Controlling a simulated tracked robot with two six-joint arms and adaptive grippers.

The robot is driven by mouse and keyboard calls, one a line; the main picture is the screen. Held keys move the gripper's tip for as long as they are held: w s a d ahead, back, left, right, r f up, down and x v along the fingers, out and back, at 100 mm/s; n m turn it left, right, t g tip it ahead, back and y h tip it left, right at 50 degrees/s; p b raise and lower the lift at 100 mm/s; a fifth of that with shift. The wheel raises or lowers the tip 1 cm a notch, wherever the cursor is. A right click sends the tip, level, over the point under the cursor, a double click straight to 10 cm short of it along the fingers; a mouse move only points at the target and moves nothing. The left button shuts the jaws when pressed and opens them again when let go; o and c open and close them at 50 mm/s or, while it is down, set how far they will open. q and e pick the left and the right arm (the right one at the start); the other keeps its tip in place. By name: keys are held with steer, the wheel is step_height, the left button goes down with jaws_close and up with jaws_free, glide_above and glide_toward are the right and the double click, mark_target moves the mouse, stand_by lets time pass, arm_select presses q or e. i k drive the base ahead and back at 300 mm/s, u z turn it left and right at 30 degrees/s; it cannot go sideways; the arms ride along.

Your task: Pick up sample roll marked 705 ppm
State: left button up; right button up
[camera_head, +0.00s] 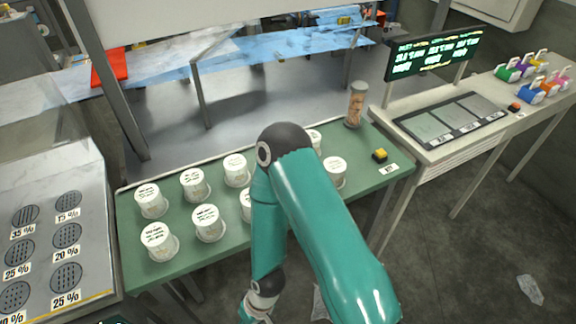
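Several white-lidded sample containers stand in two rows on a green table, among them a back-left one (151,201), a front-left one (158,241), a front-middle one (208,222), a back-middle one (237,170) and a right one (334,172). Their lids carry dark print too small to read, so I cannot tell which is marked 705 ppm. My teal arm crosses in front of the table and partly hides at least two containers. Its wrist reaches the bottom edge, and no fingertips show. My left gripper is out of view.
A clear cylinder (355,104) with orange-brown contents stands at the green table's (277,240) back right, near a yellow button (380,155). A lit green-text display (433,55) stands over a panel (450,121) at right. A bench with percent-labelled round grilles (66,235) is at left.

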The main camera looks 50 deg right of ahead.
mark_target(336, 167)
steer(key=z, duration=0.85)
steer(key=i, duration=0.1)
steer(key=u, duration=2.05)
steer(key=k, duration=1)
steer(key=u, duration=1.2)
steer(key=i, duration=0.1)
steer(key=z, duration=2.85)
steer(key=i, duration=0.25)
steer(key=u, duration=0.35)
steer(key=k, duration=0.55)
steer(key=z, duration=0.15)
steer(key=i, duration=0.5)
steer(key=z, duration=0.05)
